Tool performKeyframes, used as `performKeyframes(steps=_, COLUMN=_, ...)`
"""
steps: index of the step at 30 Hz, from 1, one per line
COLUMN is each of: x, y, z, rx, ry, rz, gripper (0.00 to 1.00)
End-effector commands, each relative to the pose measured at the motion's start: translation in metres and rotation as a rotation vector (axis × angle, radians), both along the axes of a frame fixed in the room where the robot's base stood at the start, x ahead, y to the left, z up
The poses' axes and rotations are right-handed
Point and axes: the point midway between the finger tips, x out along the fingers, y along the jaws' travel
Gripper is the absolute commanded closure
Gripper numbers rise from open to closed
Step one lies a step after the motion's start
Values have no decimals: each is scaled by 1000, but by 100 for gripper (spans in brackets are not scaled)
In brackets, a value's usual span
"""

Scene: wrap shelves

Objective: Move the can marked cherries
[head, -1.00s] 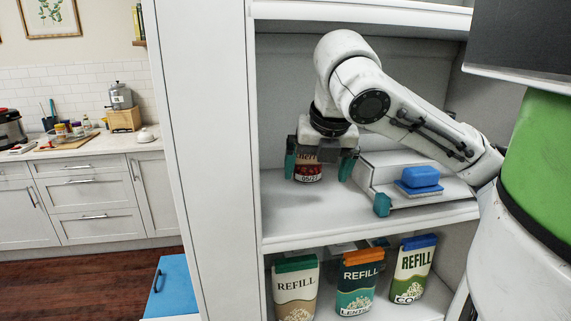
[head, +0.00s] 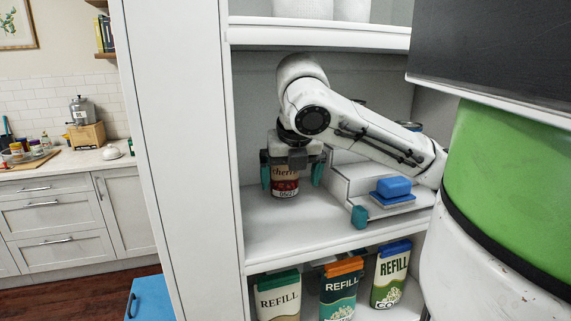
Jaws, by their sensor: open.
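The can marked cherries (head: 285,186) stands upright on the middle shelf, toward its left side. Its label reads "cherri", with a red picture and a date strip reading "05/27" or similar. My gripper (head: 291,178) is over the can from above, with its teal fingertips apart. One fingertip is at the can's left side and the other is to its right, with a gap on the right. The can's top is hidden behind the gripper body.
A white stepped riser (head: 352,185) stands right of the can, with a blue block (head: 393,187) on its lower step. Several refill packs, including a green-lidded one (head: 278,297), stand on the shelf below. The shelf (head: 270,240) is clear in front of the can.

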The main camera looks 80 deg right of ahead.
Motion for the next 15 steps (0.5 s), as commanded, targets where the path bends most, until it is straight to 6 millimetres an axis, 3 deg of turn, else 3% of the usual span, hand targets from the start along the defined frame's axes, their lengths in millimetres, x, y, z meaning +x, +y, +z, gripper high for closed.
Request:
performKeyframes(steps=9, x=19, y=-54, z=0, rx=5, ry=1, rz=-3, gripper=0)
performKeyframes(steps=15, x=26, y=-77, z=-1, rx=3, ry=0, rz=-2, gripper=0)
